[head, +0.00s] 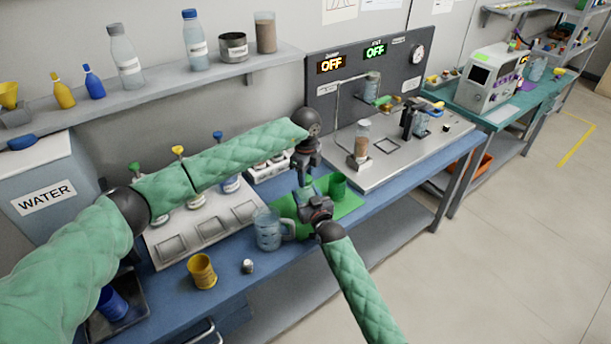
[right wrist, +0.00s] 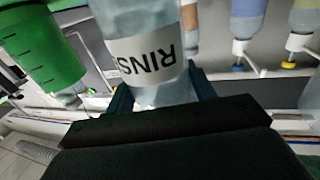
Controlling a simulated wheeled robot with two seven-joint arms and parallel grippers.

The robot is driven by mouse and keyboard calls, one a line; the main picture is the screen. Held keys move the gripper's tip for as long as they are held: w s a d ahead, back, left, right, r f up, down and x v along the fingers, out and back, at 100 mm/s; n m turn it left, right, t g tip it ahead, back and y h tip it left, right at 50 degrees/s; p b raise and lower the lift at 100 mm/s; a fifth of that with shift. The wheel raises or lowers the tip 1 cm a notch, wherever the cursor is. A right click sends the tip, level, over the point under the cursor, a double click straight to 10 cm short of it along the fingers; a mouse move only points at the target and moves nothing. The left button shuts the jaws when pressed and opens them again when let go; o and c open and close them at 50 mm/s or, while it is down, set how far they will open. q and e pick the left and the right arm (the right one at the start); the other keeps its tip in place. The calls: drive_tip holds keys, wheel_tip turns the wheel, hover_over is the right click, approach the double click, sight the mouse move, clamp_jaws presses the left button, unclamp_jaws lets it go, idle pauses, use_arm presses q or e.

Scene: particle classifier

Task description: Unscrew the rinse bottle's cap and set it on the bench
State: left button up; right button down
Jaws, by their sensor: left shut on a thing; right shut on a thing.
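The rinse bottle (right wrist: 150,50) shows in the right wrist view as a pale, clear bottle with a white label reading "RINS" upside down. My right gripper (right wrist: 160,95) is shut around it, one finger on each side. In the head view my right gripper (head: 308,198) is over the green mat (head: 349,205), and the bottle is mostly hidden by the grippers. My left gripper (head: 304,170) is directly above the right one, pointing down and shut at the bottle's top. The cap is hidden there.
A clear jug (head: 268,232), yellow cup (head: 202,272) and small round piece (head: 247,266) stand on the blue bench (head: 228,291) left of the mat. A green beaker (head: 338,184) stands right of the grippers. Bare bench lies around the small piece.

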use_arm(q)
drive_tip(key=shift+r, duration=0.6)
drive_tip(key=shift+r, duration=0.35)
drive_tip(key=shift+r, duration=0.1)
drive_tip(key=shift+r, duration=2)
use_arm(e)
drive_tip(key=shift+c, duration=2.3)
unclamp_jaws()
